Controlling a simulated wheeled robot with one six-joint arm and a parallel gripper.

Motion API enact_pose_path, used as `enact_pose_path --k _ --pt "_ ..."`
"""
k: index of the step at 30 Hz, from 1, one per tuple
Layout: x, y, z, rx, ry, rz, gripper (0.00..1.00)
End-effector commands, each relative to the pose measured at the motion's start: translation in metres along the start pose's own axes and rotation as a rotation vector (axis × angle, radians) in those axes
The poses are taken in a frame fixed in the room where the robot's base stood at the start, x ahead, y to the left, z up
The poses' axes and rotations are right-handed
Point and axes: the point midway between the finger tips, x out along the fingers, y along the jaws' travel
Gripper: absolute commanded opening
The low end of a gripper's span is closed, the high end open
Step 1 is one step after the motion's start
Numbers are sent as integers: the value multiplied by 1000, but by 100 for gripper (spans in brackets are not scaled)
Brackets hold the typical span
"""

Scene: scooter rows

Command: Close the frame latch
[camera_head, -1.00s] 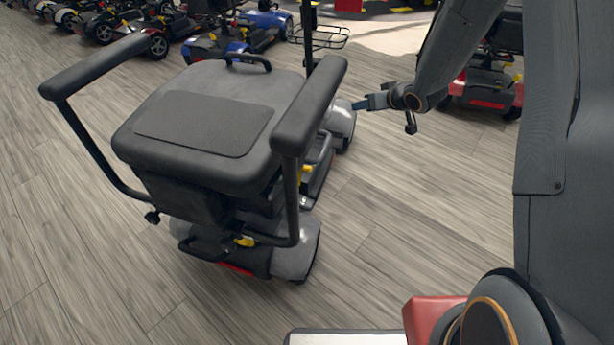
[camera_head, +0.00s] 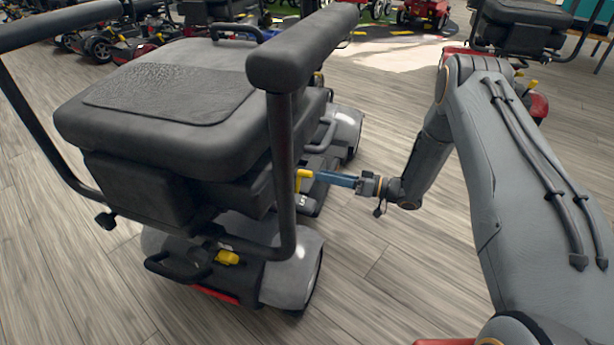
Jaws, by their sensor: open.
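A grey mobility scooter (camera_head: 170,95) with a dark padded seat and two armrests stands in front of me. A yellow lever (camera_head: 303,180) shows at its right side under the seat, just right of the armrest post; it may be the frame latch. My gripper (camera_head: 322,176) is beside the lever, with its blue fingers pointing left at it. The fingertips appear very close to the lever; I cannot tell whether they touch. A second yellow part (camera_head: 227,257) sits low on the rear body. The seat and armrest post hide much of the frame.
The right armrest (camera_head: 300,45) and its post stand close to my gripper. Another scooter (camera_head: 520,40) is at the back right, and a row of scooters (camera_head: 110,45) is at the back left. The wooden floor (camera_head: 400,270) right of the scooter is clear.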

Motion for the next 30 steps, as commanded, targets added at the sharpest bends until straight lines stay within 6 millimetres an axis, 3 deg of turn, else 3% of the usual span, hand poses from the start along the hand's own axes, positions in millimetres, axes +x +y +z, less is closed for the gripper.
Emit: enact_pose_path --k 12,25,30 --pt "60 0 0 -3 -2 0 42" --pt "70 0 -1 -2 -1 3 42" --pt "70 0 -1 -2 -1 3 14"
